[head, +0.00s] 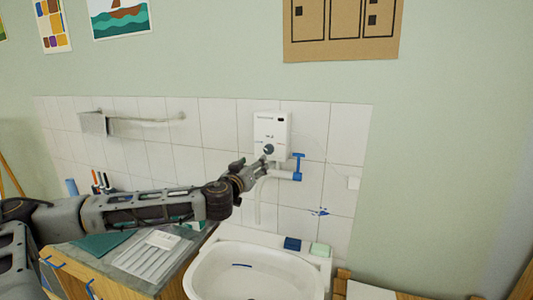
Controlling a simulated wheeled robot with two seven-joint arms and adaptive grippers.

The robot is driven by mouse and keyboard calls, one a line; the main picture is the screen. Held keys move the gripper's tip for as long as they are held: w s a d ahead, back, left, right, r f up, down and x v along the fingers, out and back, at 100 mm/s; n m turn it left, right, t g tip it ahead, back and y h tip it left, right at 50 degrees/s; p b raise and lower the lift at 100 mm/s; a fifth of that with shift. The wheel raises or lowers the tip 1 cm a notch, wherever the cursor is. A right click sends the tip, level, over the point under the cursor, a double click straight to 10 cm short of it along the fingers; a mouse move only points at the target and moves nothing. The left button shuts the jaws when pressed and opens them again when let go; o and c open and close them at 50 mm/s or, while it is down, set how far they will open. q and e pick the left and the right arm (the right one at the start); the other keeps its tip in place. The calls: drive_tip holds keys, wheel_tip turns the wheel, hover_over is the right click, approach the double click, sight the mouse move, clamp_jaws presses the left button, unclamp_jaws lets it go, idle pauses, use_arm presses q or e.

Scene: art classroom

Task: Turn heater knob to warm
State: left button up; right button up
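The heater (281,126) is a small white box on the tiled wall above the sink. Its round dark knob (268,149) sits low on the front face; its setting is too small to read. My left arm reaches in from the left. My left gripper (264,163) is at the heater's lower front, close below the knob. I cannot tell whether its fingers touch the knob or how far apart they are. My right gripper is out of view.
A blue-handled tap (298,167) is right of the gripper, above the white sink (256,251). A blue block (292,244) and pale green block (320,249) lie on the sink's back ledge. A counter with a ribbed tray (150,262) is at left, under my arm.

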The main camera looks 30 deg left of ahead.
use_arm(q)
drive_tip(key=shift+w+a+r+p, duration=0.1)
drive_tip(key=shift+w+a+p, duration=0.1)
drive_tip(key=shift+w+p, duration=0.2)
idle(0.5)
drive_tip(key=p, duration=0.5)
approach(268, 150)
drive_tip(key=shift+x, duration=3.05)
drive_tip(key=shift+p+x, duration=0.35)
drive_tip(key=shift+x, duration=0.9)
drive_tip(key=shift+c, duration=0.3)
drive_tip(key=c, duration=1)
